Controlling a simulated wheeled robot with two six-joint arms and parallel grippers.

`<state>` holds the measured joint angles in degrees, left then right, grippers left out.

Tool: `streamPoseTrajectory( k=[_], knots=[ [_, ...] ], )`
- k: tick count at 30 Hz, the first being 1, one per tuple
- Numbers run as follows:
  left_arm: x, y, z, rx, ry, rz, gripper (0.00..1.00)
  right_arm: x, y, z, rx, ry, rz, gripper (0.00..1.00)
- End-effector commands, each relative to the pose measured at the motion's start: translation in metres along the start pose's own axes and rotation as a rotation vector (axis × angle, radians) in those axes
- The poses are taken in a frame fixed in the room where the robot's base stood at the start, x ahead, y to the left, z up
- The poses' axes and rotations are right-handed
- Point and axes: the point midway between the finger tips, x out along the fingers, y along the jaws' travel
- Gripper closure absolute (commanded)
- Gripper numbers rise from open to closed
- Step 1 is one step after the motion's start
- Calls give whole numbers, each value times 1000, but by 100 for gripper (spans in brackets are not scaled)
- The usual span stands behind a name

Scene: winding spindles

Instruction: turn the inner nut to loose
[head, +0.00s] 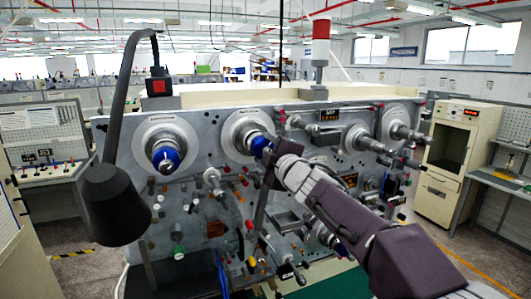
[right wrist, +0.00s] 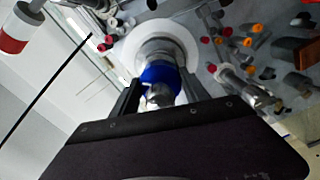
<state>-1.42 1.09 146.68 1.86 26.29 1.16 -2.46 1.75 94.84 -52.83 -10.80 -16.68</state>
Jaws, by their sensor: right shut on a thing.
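The inner nut (head: 259,144) is blue and sits on the second spindle from the left, in front of a round metal flange (head: 235,126). My right gripper (head: 268,158) reaches it from the lower right and is shut on it. In the right wrist view the blue nut (right wrist: 160,74) lies between the two dark fingers of my right gripper (right wrist: 161,92), with a pale disc (right wrist: 134,42) behind it. Another blue nut (head: 166,158) sits on the leftmost spindle, apart from the gripper. My left gripper is not in view.
A black lamp (head: 115,205) on a bent arm hangs at the left front. More bare metal spindles (head: 398,130) stick out at the right of the grey machine panel. Several small knobs and levers crowd the panel below the nut, including a metal handle (right wrist: 238,82).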

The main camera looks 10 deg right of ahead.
Motion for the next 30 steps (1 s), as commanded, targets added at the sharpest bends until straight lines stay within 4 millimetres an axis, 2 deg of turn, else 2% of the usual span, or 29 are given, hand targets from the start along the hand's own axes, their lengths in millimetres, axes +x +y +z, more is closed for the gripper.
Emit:
streamPoseTrajectory(
  k=[18,30],
  knots=[
    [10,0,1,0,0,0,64,0,1,0,-560,-1,1,87],
    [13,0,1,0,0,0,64,0,2,-1,-777,-1,2,87]
  ],
)
